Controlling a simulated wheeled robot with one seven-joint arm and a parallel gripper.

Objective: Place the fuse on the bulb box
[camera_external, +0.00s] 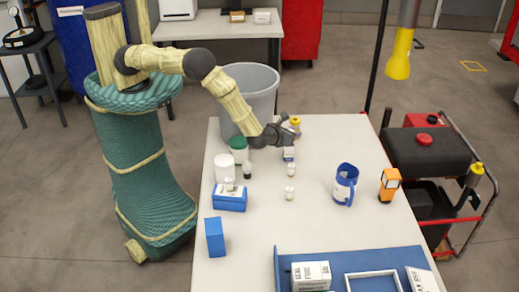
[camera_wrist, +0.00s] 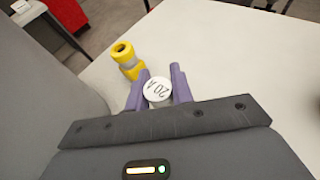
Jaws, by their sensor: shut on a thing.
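The fuse (camera_wrist: 158,91) is a white round piece marked "20 A", seen end-on in the wrist view. My gripper (camera_wrist: 156,88) is shut on it, with a purple finger on each side. A white box with dark print (camera_external: 311,276) stands at the near end of the table. A blue box with a white top (camera_external: 230,198) stands at the left. The print is too small to tell which one is the bulb box.
A yellow-topped fitting (camera_wrist: 126,58) stands close beside my gripper. The table's middle has free room.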

